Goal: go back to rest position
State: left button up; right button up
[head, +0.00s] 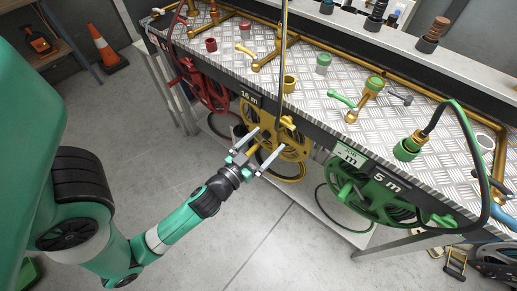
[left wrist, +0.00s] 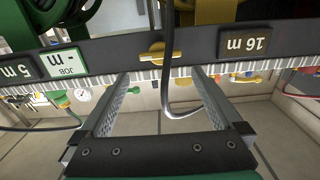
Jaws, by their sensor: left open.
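My left gripper (head: 269,140) is open, with its two fingers spread in front of the yellow hose reel (head: 292,148) under the bench edge. A yellow valve handle (left wrist: 157,54) on the dark bench edge lies just beyond the fingertips, beside the "16 m" label (left wrist: 243,43). Whether the fingers touch the handle or reel cannot be told. A dark hose passes down past the handle in that view. My right gripper is not in view.
The metal-topped bench (head: 222,62) carries pipes and fittings. A red reel (head: 205,88) hangs left of the yellow one and a green reel (head: 372,190) right of it. An orange cone (head: 107,50) stands at the back left. The floor in front of the bench is clear.

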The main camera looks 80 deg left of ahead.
pick_arm(q)
jog(key=b+v, duration=0.1)
jog(key=v, duration=0.2)
jog(key=shift+s+d, duration=0.15)
jog(key=shift+s, duration=0.1)
jog(key=shift+r, duration=0.1)
